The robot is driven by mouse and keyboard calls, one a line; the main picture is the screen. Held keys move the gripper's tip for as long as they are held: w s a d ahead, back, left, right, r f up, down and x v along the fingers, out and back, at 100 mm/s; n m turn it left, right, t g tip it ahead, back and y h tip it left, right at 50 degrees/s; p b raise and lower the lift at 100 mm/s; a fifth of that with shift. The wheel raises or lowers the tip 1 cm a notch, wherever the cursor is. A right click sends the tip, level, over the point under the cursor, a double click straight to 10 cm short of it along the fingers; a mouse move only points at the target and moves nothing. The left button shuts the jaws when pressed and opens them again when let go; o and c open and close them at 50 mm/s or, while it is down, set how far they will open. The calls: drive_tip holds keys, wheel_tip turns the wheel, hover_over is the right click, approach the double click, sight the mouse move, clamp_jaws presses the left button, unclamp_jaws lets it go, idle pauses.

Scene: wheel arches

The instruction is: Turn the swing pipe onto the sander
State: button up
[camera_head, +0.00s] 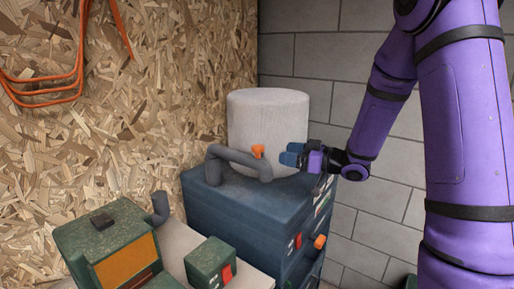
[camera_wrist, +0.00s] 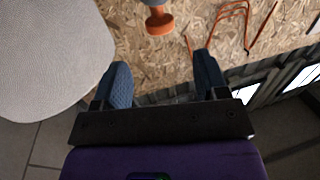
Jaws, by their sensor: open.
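The grey swing pipe (camera_head: 238,156) is on top of the blue cabinet, in front of a pale cylinder (camera_head: 268,115). It bends down at its left end and has an orange knob (camera_head: 258,151) near its right end. In the wrist view an orange knob (camera_wrist: 158,22) shows beyond the fingertips. A green machine with an orange panel (camera_head: 125,262), seemingly the sander, is at lower left; a short grey pipe stub (camera_head: 160,208) stands beside it. My gripper (camera_head: 288,155) is open and empty, right of the knob and apart from it. Its blue fingers also show in the wrist view (camera_wrist: 162,74).
The blue cabinet (camera_head: 235,220) has an orange knob (camera_head: 320,241) on its side. A small green box with a red switch (camera_head: 210,262) is beside the green machine. A chipboard wall stands behind, with an orange frame (camera_head: 45,90); a grey block wall is at right.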

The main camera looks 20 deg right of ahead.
sight(257, 146)
drive_tip(key=x, duration=1)
clamp_jaws()
drive_tip(key=shift+a, duration=0.1)
drive_tip(key=shift+a, duration=0.1)
